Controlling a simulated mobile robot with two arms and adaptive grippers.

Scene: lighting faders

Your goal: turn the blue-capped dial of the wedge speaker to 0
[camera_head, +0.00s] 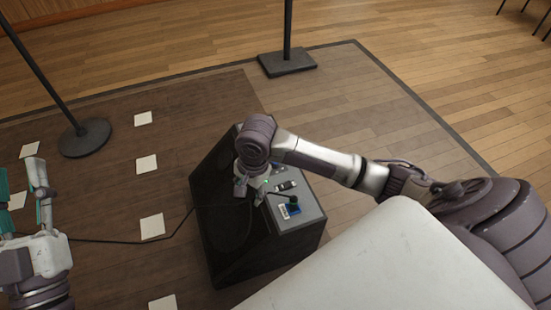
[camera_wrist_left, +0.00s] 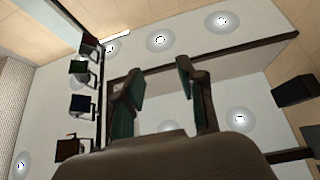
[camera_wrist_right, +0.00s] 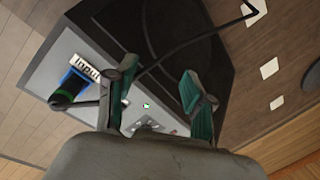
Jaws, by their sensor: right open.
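The black wedge speaker (camera_head: 225,240) stands on the dark floor area, with a grey control panel (camera_head: 309,207) on its right side. A blue-ringed black plug (camera_wrist_right: 70,90) with a cable sits beside a printed label on the panel. I cannot make out the blue-capped dial for certain; the gripper hides part of the panel. My left gripper (camera_head: 22,182) is open and empty, pointing upward.
Two black stands rise from a round base (camera_head: 85,138) and a square base (camera_head: 287,63). A black cable (camera_head: 120,241) runs across the floor from the speaker, past several pale paper squares (camera_head: 152,226).

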